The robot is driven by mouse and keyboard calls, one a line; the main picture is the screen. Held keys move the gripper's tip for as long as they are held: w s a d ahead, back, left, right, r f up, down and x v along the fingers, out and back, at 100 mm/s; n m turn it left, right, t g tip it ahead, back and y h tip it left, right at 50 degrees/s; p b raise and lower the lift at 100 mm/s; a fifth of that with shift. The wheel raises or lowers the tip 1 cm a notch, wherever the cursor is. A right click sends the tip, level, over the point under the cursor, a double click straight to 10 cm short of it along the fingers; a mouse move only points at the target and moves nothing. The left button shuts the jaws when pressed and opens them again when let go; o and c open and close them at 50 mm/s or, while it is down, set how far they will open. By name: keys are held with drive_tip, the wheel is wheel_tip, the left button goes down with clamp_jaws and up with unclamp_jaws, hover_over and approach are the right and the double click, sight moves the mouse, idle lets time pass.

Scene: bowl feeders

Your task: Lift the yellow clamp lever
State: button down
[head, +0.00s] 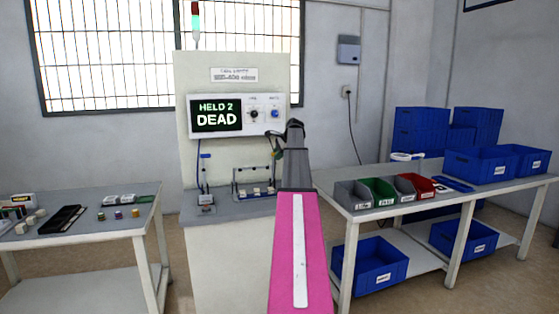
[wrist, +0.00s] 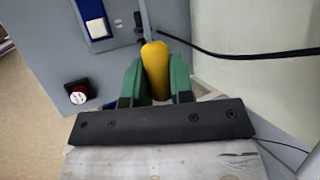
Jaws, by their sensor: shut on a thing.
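The yellow clamp lever (wrist: 155,60) shows in the wrist view as a rounded yellow handle on a thin grey rod. My gripper (wrist: 157,82) has its two green fingers on either side of the handle and is shut on it. In the head view my gripper (head: 273,137) is at the upper right of the test station (head: 218,160), in front of its panel. My arm hides part of the station there, and I cannot make out the lever in that view.
The station's screen (head: 215,114) reads "HELD 2 DEAD". Side tables hold small parts at left and bins (head: 379,191) at right.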

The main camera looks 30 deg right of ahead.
drive_tip(key=shift+w+d+r, duration=0.1)
drive_tip(key=shift+w+d, duration=0.15)
drive_tip(key=shift+w, duration=0.7)
drive_tip(key=shift+w+d, duration=0.2)
drive_tip(key=shift+w, duration=0.75)
drive_tip(key=c, duration=1)
unclamp_jaws()
drive_tip(key=v, duration=1)
drive_tip(key=shift+s+d+r, duration=0.1)
drive_tip(key=shift+s+r, duration=0.05)
drive_tip(key=shift+r, duration=0.15)
